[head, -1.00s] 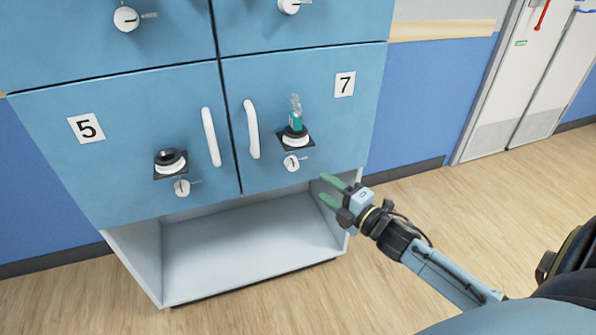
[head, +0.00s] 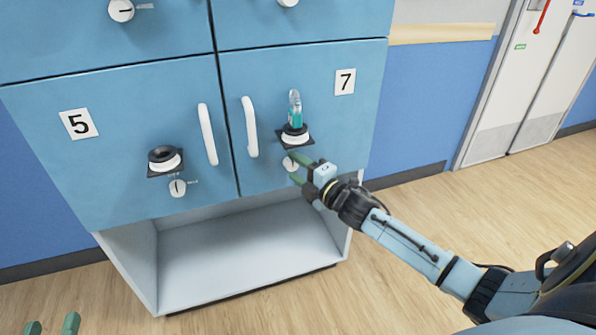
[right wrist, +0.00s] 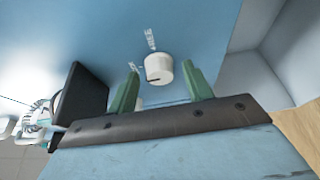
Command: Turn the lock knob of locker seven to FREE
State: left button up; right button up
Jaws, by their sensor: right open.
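Locker seven (head: 340,120) is a blue door marked 7. Its white round lock knob (head: 289,163) sits below a black bracket holding a teal-and-grey item. My right gripper (head: 293,167) is open at the knob, its green fingers partly covering it in the head view. In the right wrist view the knob (right wrist: 159,70) shows between the two fingertips (right wrist: 163,76), with a gap on the right side. White lettering stands on the door by the knob, too small to read surely. My left gripper (head: 53,324) shows only two separated green fingertips at the bottom left edge.
Locker five (head: 110,180) is to the left, with its own white knob (head: 178,188) and black holder. The white handle (head: 250,127) of locker seven stands left of the bracket (head: 295,137). An open white compartment (head: 240,250) lies below. Floor at right is clear.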

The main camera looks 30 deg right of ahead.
jog(key=c, duration=1)
jog(key=shift+o, duration=0.2)
